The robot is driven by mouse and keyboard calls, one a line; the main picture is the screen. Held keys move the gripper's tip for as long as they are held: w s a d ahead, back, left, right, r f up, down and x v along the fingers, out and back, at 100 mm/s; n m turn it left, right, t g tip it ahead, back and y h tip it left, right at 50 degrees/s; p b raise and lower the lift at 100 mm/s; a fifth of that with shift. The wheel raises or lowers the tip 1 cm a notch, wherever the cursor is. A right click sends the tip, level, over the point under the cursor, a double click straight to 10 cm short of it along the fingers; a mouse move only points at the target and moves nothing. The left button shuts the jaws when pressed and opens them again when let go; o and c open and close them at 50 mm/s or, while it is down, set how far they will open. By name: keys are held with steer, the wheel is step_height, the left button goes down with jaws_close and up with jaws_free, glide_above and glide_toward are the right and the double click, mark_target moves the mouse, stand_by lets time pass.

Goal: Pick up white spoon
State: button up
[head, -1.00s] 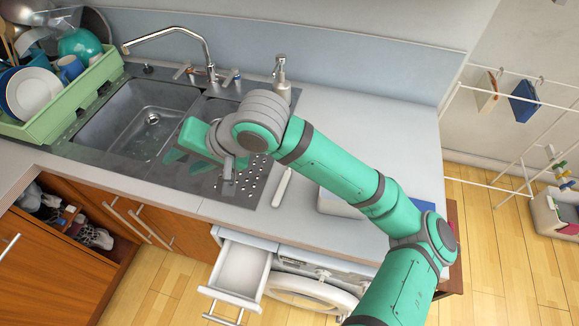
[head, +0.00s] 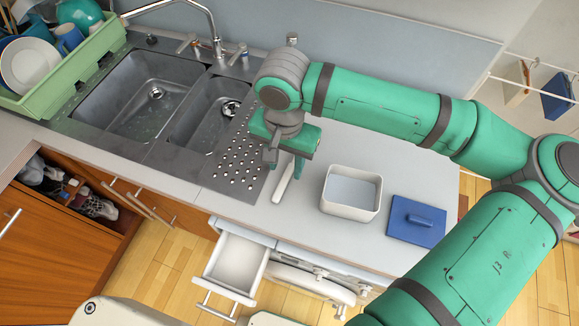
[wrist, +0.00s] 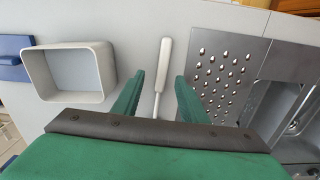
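A white-handled utensil, which I take as the white spoon (head: 283,190), lies on the counter just right of the perforated drainer plate. In the wrist view its white handle (wrist: 163,65) points away and a thin shaft runs back between my fingers; its other end is hidden by my gripper. My gripper (head: 285,164) points down over the utensil. In the wrist view my gripper (wrist: 159,88) is open, one finger on each side of the shaft, with gaps visible. I cannot tell how high the fingertips are above the counter.
A white open box (head: 352,193) stands right of the utensil, with a blue lid (head: 417,221) beyond it. The double sink (head: 150,92) and green dish rack (head: 72,70) are at left. A white drawer (head: 237,264) stands open below the counter's front edge.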

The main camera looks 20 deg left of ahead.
mark_target(284, 181)
step_height(284, 181, down, 2)
steer(key=shift+w, duration=0.1)
steer(key=f, duration=0.5)
steer(key=shift+a, duration=0.25)
steer(key=shift+r, duration=0.1)
jaws_close()
